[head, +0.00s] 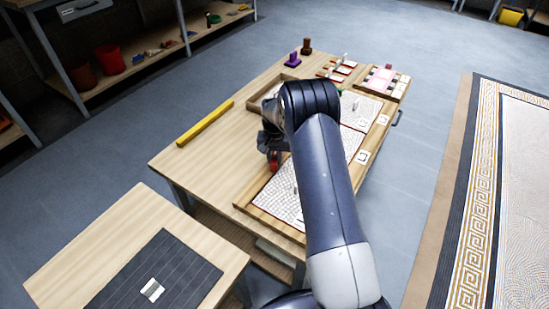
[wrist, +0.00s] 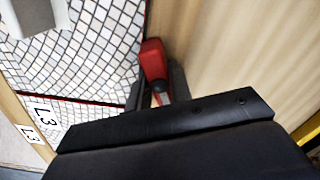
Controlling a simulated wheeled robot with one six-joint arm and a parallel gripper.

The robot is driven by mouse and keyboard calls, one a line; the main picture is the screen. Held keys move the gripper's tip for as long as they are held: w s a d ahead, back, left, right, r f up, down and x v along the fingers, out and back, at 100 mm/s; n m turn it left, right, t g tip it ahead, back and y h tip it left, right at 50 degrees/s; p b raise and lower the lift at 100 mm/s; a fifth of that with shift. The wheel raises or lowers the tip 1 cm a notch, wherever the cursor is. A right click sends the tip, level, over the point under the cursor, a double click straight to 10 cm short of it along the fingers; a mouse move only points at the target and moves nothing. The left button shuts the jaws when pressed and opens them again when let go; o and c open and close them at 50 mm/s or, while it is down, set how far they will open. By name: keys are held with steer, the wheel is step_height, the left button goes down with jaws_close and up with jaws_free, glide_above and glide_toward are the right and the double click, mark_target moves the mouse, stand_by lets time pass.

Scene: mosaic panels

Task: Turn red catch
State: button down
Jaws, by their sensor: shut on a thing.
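The red catch (wrist: 153,60) shows in the wrist view at the edge of the wooden frame, beside a white mosaic panel (wrist: 90,50). My gripper (wrist: 158,90) has one dark finger on each side of the catch and is shut on it. The catch's lower end is partly hidden between the fingers. In the head view, a bit of red (head: 274,158) shows just under my gripper, at the left side of the panel frame (head: 243,206). My arm hides much of the frame there.
A yellow bar (head: 205,123) lies on the table's left part. An empty wooden tray (head: 262,92), purple (head: 292,60) and brown (head: 306,46) pieces, and a tile tray (head: 398,84) stand farther back. A side table (head: 125,215) with a dark mat is at front left.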

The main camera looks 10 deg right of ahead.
mark_target(274, 157)
steer(key=n, duration=1.2)
steer(key=shift+n, duration=0.3)
stand_by(0.4)
steer(key=c, duration=1.3)
jaws_free()
steer(key=shift+r, duration=0.15)
step_height(274, 157, up, 11)
steer(key=shift+f+p, duration=0.2)
steer(key=shift+p, duration=0.45)
